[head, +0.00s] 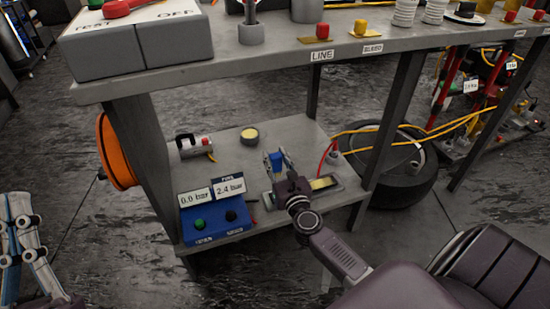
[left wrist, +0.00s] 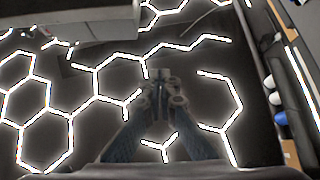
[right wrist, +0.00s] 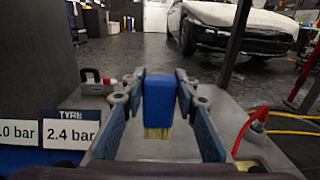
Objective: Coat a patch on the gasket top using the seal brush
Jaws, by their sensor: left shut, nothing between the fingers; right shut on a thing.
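My right gripper (head: 277,157) is shut on the blue handle of the seal brush (right wrist: 158,100) above the lower shelf. In the right wrist view the tan bristles show below the handle, between the fingers. A metal plate with a yellowish strip (head: 325,183) lies on the shelf, partly hidden by my right gripper and arm; it may be the gasket. A small round pot with a pale yellow top (head: 250,134) stands farther back. My left gripper (left wrist: 164,88) is shut and empty over the dark floor; part of it shows at the head view's left edge.
A blue gauge box (head: 215,215) reading 0.0 and 2.4 bar stands on the lower shelf (head: 290,127). A metal device with a red button (head: 194,146) lies behind it. The upper bench (head: 285,45) and its legs frame the space. A tyre (head: 400,180) and yellow hoses are at the right.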

